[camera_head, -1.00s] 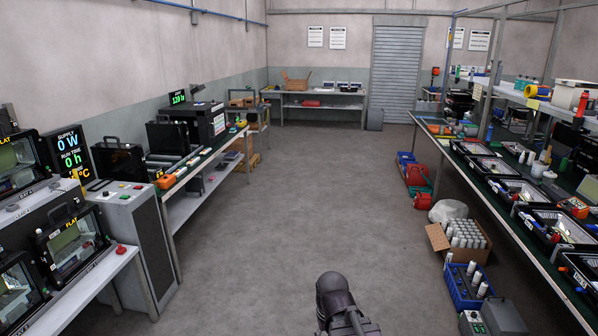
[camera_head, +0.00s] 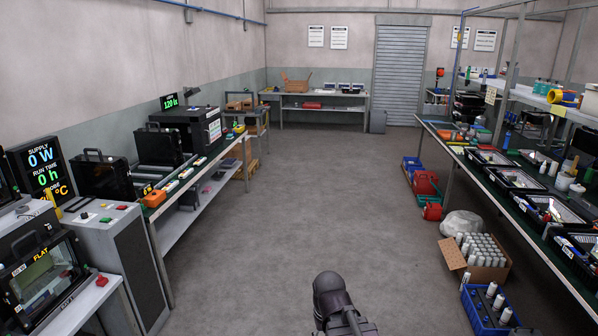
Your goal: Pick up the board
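I cannot single out the board; it is too small or hidden at this distance. Open black floodlight housings (camera_head: 547,210) stand in a row along the right bench (camera_head: 472,182), with small parts in them that I cannot make out. A dark part of my own arm shows at the bottom centre, over the floor. My gripper's fingertips are not in view.
The grey floor (camera_head: 300,210) is clear down the middle. At right stand a carton of white cylinders (camera_head: 482,258), a blue crate (camera_head: 480,312) and red cases (camera_head: 425,183). The left bench (camera_head: 190,208) carries black equipment. A back table (camera_head: 312,97) stands by a shutter (camera_head: 402,75).

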